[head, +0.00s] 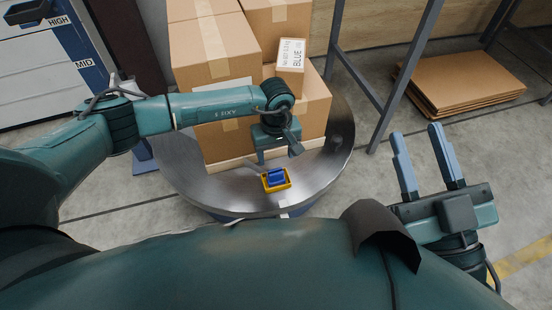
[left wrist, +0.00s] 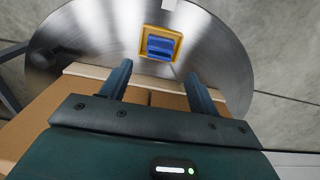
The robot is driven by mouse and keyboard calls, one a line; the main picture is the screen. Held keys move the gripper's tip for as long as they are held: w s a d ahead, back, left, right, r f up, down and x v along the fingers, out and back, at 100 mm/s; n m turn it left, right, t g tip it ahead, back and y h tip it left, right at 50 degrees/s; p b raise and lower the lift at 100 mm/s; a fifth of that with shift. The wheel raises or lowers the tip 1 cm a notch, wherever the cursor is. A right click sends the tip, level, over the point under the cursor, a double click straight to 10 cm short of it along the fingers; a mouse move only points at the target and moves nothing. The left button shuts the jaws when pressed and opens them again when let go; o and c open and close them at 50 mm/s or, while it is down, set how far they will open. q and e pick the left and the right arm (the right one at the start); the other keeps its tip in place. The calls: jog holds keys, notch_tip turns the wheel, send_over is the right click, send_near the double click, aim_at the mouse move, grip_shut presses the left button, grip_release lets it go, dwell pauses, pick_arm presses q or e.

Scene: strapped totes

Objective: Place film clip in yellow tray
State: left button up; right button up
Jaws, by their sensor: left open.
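The yellow tray (head: 286,185) lies on the round metal turntable, in front of the stacked boxes. A blue film clip (head: 276,176) sits inside the tray. In the left wrist view the tray (left wrist: 145,38) frames the blue clip (left wrist: 160,46) beyond my fingertips. My left gripper (head: 279,157) is open and empty, just behind the tray in the head view; it also shows in the left wrist view (left wrist: 160,70), its fingers apart from the clip. My right gripper (head: 416,131) is open and empty, off to the right of the turntable.
Cardboard boxes (head: 210,50) are stacked on the turntable (head: 185,180), with a small box marked BLUE (head: 291,56) on top. A dark metal frame (head: 385,100) stands to the right, with flat cardboard sheets (head: 465,80) behind it. The turntable's front area is mostly clear.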

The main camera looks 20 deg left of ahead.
pick_arm(q)
jog(key=shift+r+p, duration=0.35)
jog(key=shift+r, duration=1.2)
pick_arm(e)
jog(key=shift+s+a+f+m+g+h, duration=0.15)
jog(key=shift+f+m+h, duration=0.15)
jog(key=shift+f, duration=0.15)
jog(key=shift+s+f+m+g+h, duration=0.1)
jog(key=shift+f+m+g+h, duration=0.05)
jog(key=shift+f+m+h, duration=0.2)
